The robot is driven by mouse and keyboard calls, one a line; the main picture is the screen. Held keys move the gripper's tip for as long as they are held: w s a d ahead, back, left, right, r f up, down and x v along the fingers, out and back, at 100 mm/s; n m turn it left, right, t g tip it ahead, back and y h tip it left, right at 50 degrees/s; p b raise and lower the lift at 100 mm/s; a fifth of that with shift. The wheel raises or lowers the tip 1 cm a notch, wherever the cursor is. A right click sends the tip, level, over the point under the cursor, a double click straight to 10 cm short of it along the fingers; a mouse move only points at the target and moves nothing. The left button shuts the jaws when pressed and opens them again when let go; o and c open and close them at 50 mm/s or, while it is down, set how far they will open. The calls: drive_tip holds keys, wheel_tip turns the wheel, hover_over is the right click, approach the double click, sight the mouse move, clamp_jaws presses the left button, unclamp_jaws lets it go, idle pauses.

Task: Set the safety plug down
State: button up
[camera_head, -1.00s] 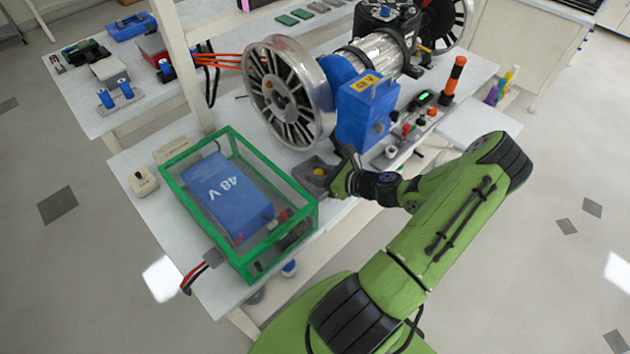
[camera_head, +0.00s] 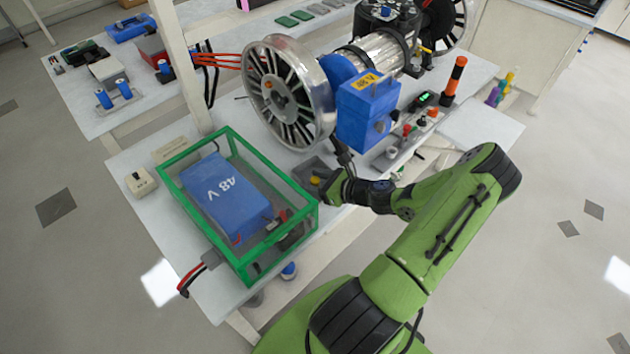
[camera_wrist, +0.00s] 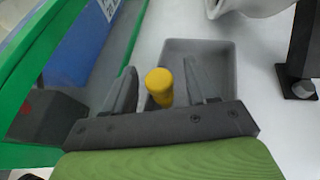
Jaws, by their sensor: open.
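The yellow safety plug (camera_wrist: 160,86) stands between the two fingers of my gripper (camera_wrist: 162,82) in the wrist view. The fingers are spread, with a gap on each side of the plug. The plug is over or in a shallow grey tray (camera_wrist: 222,62); its lower end is hidden, so I cannot tell whether it touches the tray floor. In the head view the plug (camera_head: 315,181) is a small yellow spot at the tray (camera_head: 311,167), and my gripper (camera_head: 328,186) partly covers the tray.
A green-framed clear box (camera_head: 167,178) with a blue 48 V battery (camera_head: 226,196) stands close to the left. A motor with a spoked wheel (camera_head: 284,92) and a blue 48 V box (camera_head: 366,112) stand behind. An orange-and-black cylinder (camera_head: 454,78) stands at right.

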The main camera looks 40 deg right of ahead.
drive_tip(key=shift+s+d+r, duration=0.1)
drive_tip(key=shift+s+r, duration=0.1)
drive_tip(key=shift+r, duration=0.05)
drive_tip(key=p+v, duration=0.2)
drive_tip(key=v, duration=0.9)
drive_tip(key=shift+s, duration=0.3)
